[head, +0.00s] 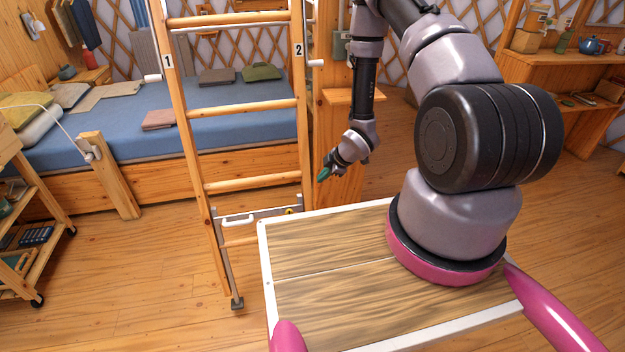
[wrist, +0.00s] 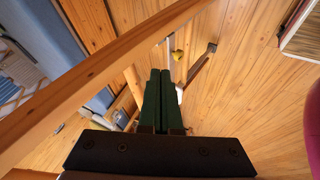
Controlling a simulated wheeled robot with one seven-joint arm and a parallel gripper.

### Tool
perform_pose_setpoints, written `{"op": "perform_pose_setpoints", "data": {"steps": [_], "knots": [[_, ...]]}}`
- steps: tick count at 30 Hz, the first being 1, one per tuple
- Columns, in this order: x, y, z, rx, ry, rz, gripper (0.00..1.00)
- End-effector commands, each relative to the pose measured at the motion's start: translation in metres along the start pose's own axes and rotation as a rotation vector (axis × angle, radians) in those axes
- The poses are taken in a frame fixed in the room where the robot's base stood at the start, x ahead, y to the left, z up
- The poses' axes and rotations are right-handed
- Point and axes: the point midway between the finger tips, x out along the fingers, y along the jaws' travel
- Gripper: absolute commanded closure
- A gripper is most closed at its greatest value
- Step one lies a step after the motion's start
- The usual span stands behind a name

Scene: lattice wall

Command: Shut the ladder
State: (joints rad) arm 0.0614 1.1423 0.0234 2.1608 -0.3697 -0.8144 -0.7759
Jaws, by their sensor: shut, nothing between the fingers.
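The wooden ladder (head: 243,107) stands upright in front of the bed, its stiles marked 1 and 2. At its lower end are a metal crossbar with a white handle (head: 238,221), a yellow knob (head: 290,211) and a metal leg (head: 224,262) with a dark foot on the floor. My tabletop hides the lower right end. A ladder stile (wrist: 90,75) crosses there diagonally, and the yellow knob (wrist: 178,55) lies just beyond the fingertips.
The bed (head: 110,127) with a blue cover is behind the ladder. A wooden post (head: 108,175) stands left of it, and a wheeled shelf (head: 25,225) at the far left. A desk (head: 560,80) is at the right.

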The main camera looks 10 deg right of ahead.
Motion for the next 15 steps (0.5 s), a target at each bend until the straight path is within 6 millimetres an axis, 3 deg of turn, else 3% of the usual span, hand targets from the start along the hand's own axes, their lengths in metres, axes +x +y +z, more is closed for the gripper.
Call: {"op": "perform_pose_setpoints", "data": {"steps": [8,15], "knots": [[0.061,-0.001,0.0,0.0,0.0,-0.002,1.0],[0.076,0.028,0.003,0.002,-0.001,0.002,1.0]]}}
